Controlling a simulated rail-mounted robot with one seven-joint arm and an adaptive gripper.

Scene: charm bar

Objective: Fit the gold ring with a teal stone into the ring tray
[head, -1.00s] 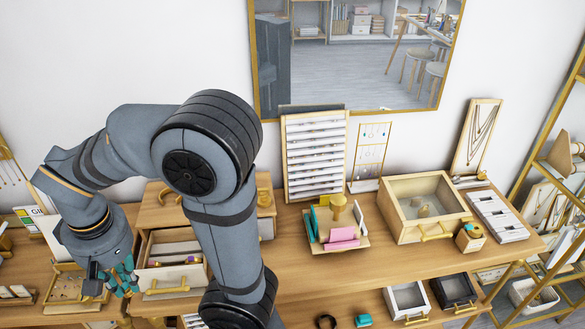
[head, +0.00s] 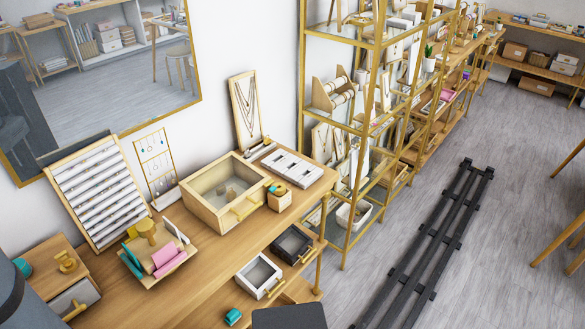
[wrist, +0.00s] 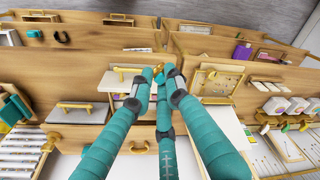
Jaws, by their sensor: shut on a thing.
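In the wrist view, my gripper (wrist: 158,76) has three teal fingers closed together at their tips. A small gold ring (wrist: 159,69) shows at the fingertips, held between them; its teal stone cannot be made out. In the head view, a low white tray with dark slots (head: 292,166) lies on the counter at the back right, and looks like the ring tray. My gripper is outside the head view; only a grey part of my arm shows at its lower left edge.
A glass-topped wooden case (head: 226,190) stands left of the tray, and a small wooden box (head: 279,200) with a teal-and-gold item in front. A necklace stand (head: 246,112) is behind. A slanted rack (head: 98,192) and pink-padded display (head: 168,258) stand further left.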

